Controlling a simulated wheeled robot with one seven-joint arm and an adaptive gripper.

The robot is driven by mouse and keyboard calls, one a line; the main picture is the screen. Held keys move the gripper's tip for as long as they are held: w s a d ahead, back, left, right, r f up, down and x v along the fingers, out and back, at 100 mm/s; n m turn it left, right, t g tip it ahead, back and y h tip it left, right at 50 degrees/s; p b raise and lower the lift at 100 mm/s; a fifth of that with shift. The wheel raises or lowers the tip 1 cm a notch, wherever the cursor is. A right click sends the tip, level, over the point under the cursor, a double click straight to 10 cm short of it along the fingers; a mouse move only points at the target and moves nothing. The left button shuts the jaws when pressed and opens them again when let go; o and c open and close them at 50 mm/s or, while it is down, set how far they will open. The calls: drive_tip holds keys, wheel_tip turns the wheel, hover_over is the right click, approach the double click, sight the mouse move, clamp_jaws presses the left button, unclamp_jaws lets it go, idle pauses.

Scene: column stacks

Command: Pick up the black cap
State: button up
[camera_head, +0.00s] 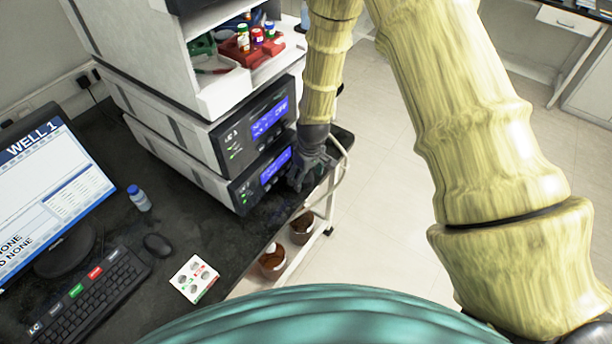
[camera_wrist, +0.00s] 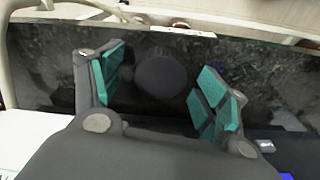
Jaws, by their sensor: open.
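A round, dark disc that looks like the black cap (camera_wrist: 162,75) shows in the wrist view against the black speckled bench top. It lies between the two spread fingers of my gripper (camera_wrist: 163,82), with gaps on both sides. The teal pads do not touch it. My gripper is open and empty. In the head view my gripper (camera_head: 312,168) is low at the bench's right end, beside the lower instrument's front. I cannot make out the cap in the head view.
Two stacked instrument modules (camera_head: 250,125) with blue displays stand close left of my gripper. Above them is a tray of bottles (camera_head: 250,45). The floor at right is clear.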

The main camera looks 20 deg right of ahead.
sight(308, 178)
drive_tip(key=c, duration=0.8)
drive_tip(key=shift+s+d, duration=0.1)
drive_tip(key=shift+s+d+r+b, duration=0.15)
drive_tip(key=shift+s+r+b, duration=0.05)
drive_tip(key=shift+b, duration=0.35)
wheel_tip(308, 178, up, 7)
drive_tip(key=shift+f+b, duration=0.15)
drive_tip(key=shift+b, duration=0.9)
drive_tip(key=s+d+b, duration=0.1)
drive_tip(key=s+d, duration=0.3)
drive_tip(key=s, duration=0.1)
drive_tip(key=s+d+b, duration=0.2)
drive_tip(key=s+d, duration=0.2)
drive_tip(key=s, duration=0.1)
drive_tip(key=s+d+b, duration=0.1)
drive_tip(key=s+d, duration=0.3)
drive_tip(key=s, duration=0.1)
drive_tip(key=shift+s, duration=0.15)
drive_tip(key=shift+a, duration=0.1)
